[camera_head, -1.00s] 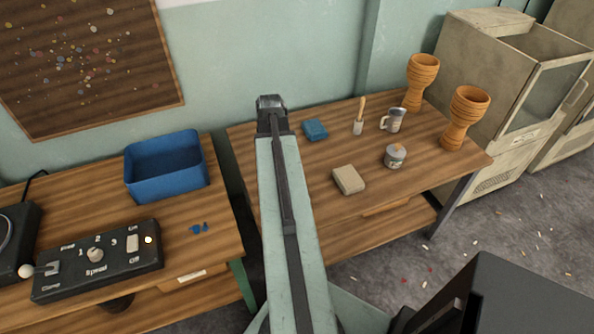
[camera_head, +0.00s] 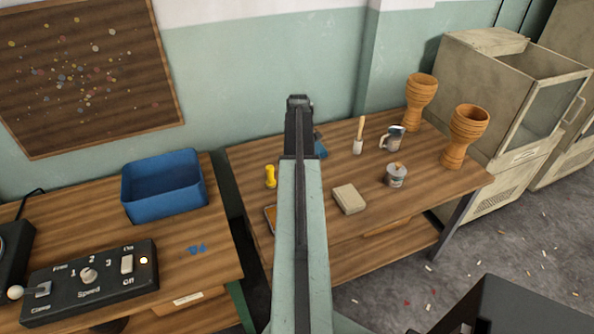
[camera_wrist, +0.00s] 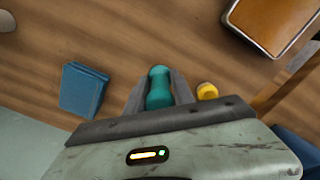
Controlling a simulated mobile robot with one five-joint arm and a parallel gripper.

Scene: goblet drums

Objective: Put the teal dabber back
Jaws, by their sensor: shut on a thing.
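My gripper (camera_wrist: 160,92) is shut on the teal dabber (camera_wrist: 158,88), which shows between the two fingers in the wrist view. In the head view my gripper (camera_head: 298,104) is over the back left part of the right-hand table, and the arm hides the dabber. A yellow dabber (camera_head: 270,176) stands on that table left of my arm. In the wrist view the yellow dabber (camera_wrist: 207,91) is just right of the right finger. An orange pad in a metal-rimmed tin (camera_head: 269,218) lies at the table's left front, partly hidden; the wrist view shows it top right (camera_wrist: 272,20).
A folded blue cloth (camera_wrist: 83,89) lies left of my gripper. A beige block (camera_head: 349,199), a tin (camera_head: 396,175), a mug (camera_head: 392,138), a brush (camera_head: 358,137) and two goblet drums (camera_head: 465,135) stand to the right. A blue bin (camera_head: 163,200) and control box (camera_head: 90,283) occupy the left bench.

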